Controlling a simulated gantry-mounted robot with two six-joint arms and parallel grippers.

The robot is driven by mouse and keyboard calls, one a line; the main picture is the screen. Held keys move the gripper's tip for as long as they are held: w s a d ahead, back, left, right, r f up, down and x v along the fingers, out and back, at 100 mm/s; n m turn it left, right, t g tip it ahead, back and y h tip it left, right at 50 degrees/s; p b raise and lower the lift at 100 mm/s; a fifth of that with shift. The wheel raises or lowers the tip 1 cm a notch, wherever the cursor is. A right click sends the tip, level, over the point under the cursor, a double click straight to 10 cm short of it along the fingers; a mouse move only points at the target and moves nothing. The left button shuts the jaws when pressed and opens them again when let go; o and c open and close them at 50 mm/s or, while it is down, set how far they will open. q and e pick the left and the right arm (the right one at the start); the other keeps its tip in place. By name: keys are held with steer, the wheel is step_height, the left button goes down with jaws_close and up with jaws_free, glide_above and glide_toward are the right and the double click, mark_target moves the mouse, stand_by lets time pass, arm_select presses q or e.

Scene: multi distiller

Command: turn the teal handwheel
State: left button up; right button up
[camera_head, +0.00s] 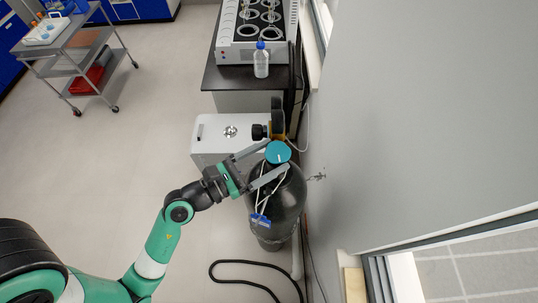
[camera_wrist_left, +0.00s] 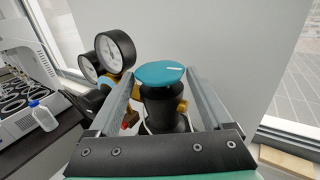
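The teal handwheel (camera_head: 278,151) is a round cap with a white mark. It sits on top of a dark gas cylinder (camera_head: 284,205) that stands by the wall. In the left wrist view the handwheel (camera_wrist_left: 160,72) sits above a black valve neck (camera_wrist_left: 162,108). My left gripper (camera_head: 279,156) is open, with one finger on each side of the handwheel. In the left wrist view a gap shows on the left side; whether the right finger touches the rim I cannot tell. My right gripper is not in view.
Two pressure gauges (camera_wrist_left: 115,51) stand close left of the valve. A white box (camera_head: 212,136) and a black-topped bench (camera_head: 226,78) with a bottle (camera_head: 261,62) lie beyond. The grey wall (camera_head: 420,120) is close on the right. A black hose (camera_head: 240,264) lies on the floor.

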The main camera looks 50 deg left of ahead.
arm_select(q)
steer(key=c, duration=0.8)
steer(key=shift+c, duration=0.2)
steer(key=shift+a+m+h, duration=0.15)
steer(key=shift+m+h, duration=0.15)
steer(key=shift+h, duration=0.2)
steer(key=m+h, duration=0.1)
steer(key=h+b, duration=0.1)
steer(key=shift+a+f+m+g+h, duration=0.1)
steer(key=shift+a+m+g+h, duration=0.2)
steer(key=shift+m+h, duration=0.1)
steer(key=m+h+b, duration=0.1)
steer(key=m+g+h+b, duration=0.1)
steer(key=h, duration=0.1)
steer(key=shift+w+a+m+g, duration=0.15)
steer(key=shift+w+m+g, duration=0.05)
steer(key=shift+m+g, duration=0.1)
steer(key=m+g+h+b, duration=0.1)
steer(key=h, duration=0.1)
steer(key=m+g+h+b, duration=0.1)
steer(key=h+b, duration=0.1)
steer(key=shift+w+a+f+m+g, duration=0.1)
steer(key=shift+a+f+m+g, duration=0.1)
steer(key=shift+m+g, duration=0.15)
steer(key=shift+w+r+m+g+h+b, duration=0.1)
steer(key=shift+r+m+g+h+b, duration=0.15)
steer(key=shift+m+g+h+b, duration=0.6)
